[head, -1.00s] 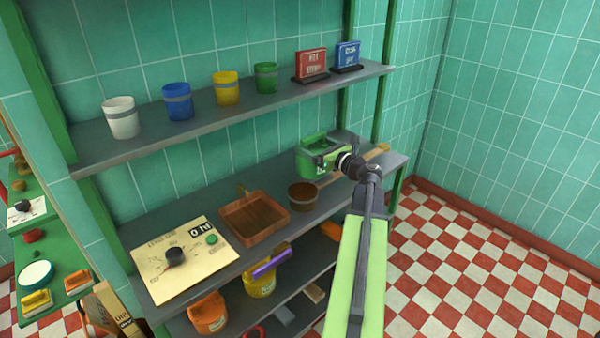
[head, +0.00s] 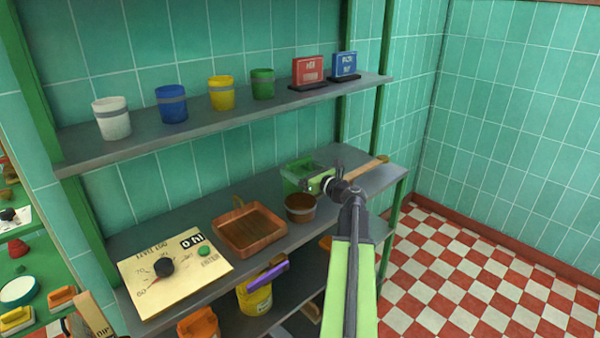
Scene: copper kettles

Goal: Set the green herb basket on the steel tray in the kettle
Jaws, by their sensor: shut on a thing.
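The green herb basket (head: 296,178) is at the right part of the middle shelf, behind the brown pot. My gripper (head: 314,185) is at its right front side and is shut on it. The gripper and wrist hide part of the basket, and I cannot tell whether its base touches the shelf. I see no kettle and no steel tray in the head view.
The middle shelf (head: 150,235) holds a dial panel (head: 205,270), a copper-brown pan (head: 250,238), a brown pot (head: 300,210) and a wooden-handled tool (head: 368,168). Several coloured cups and two signs stand on the upper shelf (head: 140,134). Checkered floor lies open at right.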

